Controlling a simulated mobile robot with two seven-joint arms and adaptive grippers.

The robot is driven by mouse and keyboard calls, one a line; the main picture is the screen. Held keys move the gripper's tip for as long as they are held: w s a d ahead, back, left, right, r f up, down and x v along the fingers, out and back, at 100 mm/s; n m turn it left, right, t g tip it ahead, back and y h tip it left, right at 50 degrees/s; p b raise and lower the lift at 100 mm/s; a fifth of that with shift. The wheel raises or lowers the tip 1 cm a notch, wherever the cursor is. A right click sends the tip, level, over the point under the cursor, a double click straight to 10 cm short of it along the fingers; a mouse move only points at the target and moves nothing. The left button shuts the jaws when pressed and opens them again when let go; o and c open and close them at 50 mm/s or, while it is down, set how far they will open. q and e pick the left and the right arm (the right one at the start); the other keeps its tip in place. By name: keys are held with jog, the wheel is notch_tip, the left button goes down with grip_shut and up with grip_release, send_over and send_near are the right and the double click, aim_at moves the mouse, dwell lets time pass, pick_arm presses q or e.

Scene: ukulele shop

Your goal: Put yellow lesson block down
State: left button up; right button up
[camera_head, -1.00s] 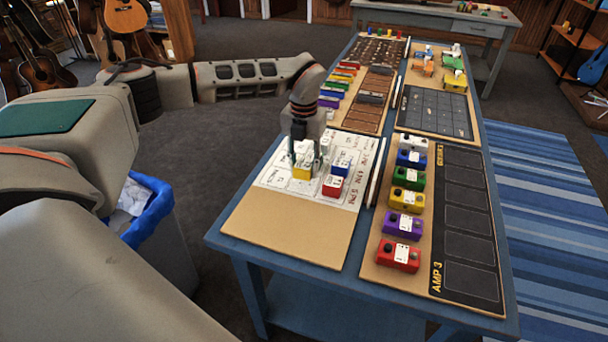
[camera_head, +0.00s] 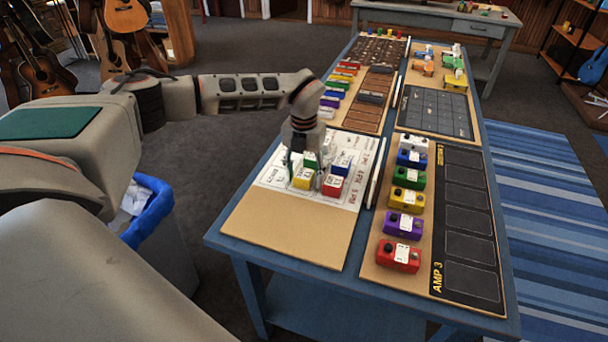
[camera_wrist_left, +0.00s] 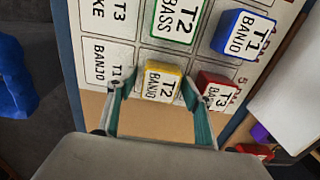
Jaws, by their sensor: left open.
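The yellow lesson block (camera_head: 303,180), with a white label reading "T2 BANJO", sits on the white printed schedule sheet (camera_head: 272,176) on the near left of the table. In the left wrist view the yellow block (camera_wrist_left: 161,83) lies between the spread fingers of my left gripper (camera_wrist_left: 158,115), with a gap on the left side. My left gripper (camera_head: 304,168) is open and sits low over the block in the head view. The right gripper is not in view.
A red block (camera_head: 332,186), a blue block (camera_head: 341,163) and a green block (camera_head: 310,160) stand close by on the sheet. Several coloured pedals, such as a yellow one (camera_head: 406,200), line the board at right. Bare tan board (camera_head: 287,232) lies in front of the sheet.

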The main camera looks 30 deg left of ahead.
aim_at(304, 174)
pick_arm(q)
jog(key=shift+r, duration=0.15)
notch_tip(304, 174, up, 12)
jog(key=shift+p, duration=0.35)
jog(key=shift+s, duration=0.1)
dwell(0.5)
